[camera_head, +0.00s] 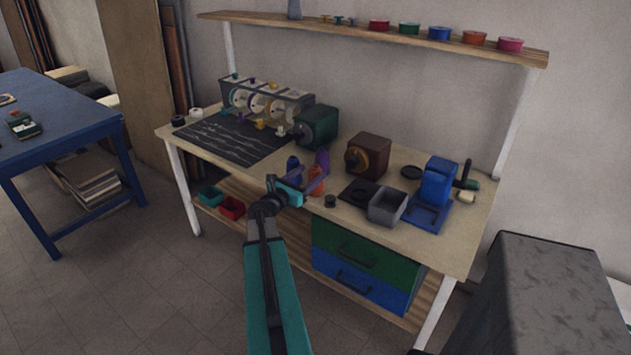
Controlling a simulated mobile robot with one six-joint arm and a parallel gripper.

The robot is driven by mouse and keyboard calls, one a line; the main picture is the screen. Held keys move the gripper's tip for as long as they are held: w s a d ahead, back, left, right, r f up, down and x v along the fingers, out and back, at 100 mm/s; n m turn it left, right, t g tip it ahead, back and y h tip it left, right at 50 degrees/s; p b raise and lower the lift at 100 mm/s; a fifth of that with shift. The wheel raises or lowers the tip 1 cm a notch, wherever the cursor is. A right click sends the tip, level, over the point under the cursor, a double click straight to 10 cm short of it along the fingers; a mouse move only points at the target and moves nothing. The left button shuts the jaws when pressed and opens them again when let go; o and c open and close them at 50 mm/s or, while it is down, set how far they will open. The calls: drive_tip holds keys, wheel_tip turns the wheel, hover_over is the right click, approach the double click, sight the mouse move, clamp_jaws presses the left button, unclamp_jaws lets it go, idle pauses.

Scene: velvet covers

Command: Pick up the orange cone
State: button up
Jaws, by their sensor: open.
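The orange cone (317,187) stands on the workbench near its front edge. I cannot tell whether a finger touches the cone. A dark blue object (293,165) stands just left of the cone, also partly hidden by my gripper.
On the workbench (408,157), a small dark cylinder (330,201), a grey open box (387,207) and a brown machine (368,157) stand right of the cone. A green machine (317,126) stands behind. A dark grey block (545,285) fills the lower right.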

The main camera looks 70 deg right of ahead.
sight(312, 172)
drive_tip(key=shift+x, duration=1.45)
drive_tip(key=p+x, duration=0.2)
drive_tip(key=x, duration=0.3)
drive_tip(key=shift+f+p, duration=0.1)
drive_tip(key=shift+p, duration=0.2)
drive_tip(key=shift+s, duration=0.1)
drive_tip(key=c, duration=1.5)
